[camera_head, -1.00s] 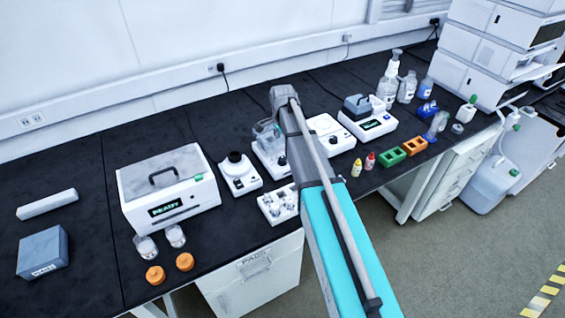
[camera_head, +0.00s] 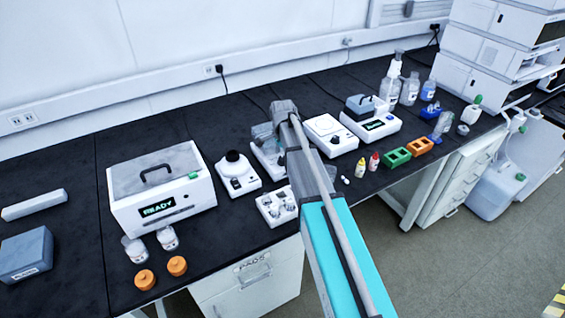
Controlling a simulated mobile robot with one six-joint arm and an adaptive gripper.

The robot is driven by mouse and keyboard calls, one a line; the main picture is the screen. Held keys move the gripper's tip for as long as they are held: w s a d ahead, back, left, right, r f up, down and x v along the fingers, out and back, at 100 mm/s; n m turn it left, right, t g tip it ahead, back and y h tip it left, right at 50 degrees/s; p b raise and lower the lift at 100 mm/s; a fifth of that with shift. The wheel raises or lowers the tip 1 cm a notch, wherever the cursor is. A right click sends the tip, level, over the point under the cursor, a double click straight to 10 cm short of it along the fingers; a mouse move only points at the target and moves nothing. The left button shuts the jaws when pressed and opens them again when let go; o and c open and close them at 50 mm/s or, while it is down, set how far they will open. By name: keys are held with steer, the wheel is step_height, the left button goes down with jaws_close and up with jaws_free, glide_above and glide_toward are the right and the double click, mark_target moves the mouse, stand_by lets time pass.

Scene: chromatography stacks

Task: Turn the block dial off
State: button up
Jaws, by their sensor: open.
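A white block unit (camera_head: 352,128) with a grey handled lid and a small lit green display stands on the black bench, right of centre. I cannot make out its dial at this size. I cannot tell for certain which of the two carries the block dial. My arm reaches up across the middle of the picture, left of the block unit and apart from it in the picture. My gripper does not show; the arm's grey end hides whatever is beyond it.
A white device with a black knob (camera_head: 238,183), a white tray with vials (camera_head: 276,207) and a flat-topped white device (camera_head: 332,136) stand around my arm. Green (camera_head: 397,158) and orange (camera_head: 420,147) racks and small bottles line the front edge. Orange caps (camera_head: 145,280) lie front left.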

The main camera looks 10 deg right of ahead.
steer(key=shift+f+b, duration=0.45)
steer(key=shift+f, duration=0.25)
jaws_close()
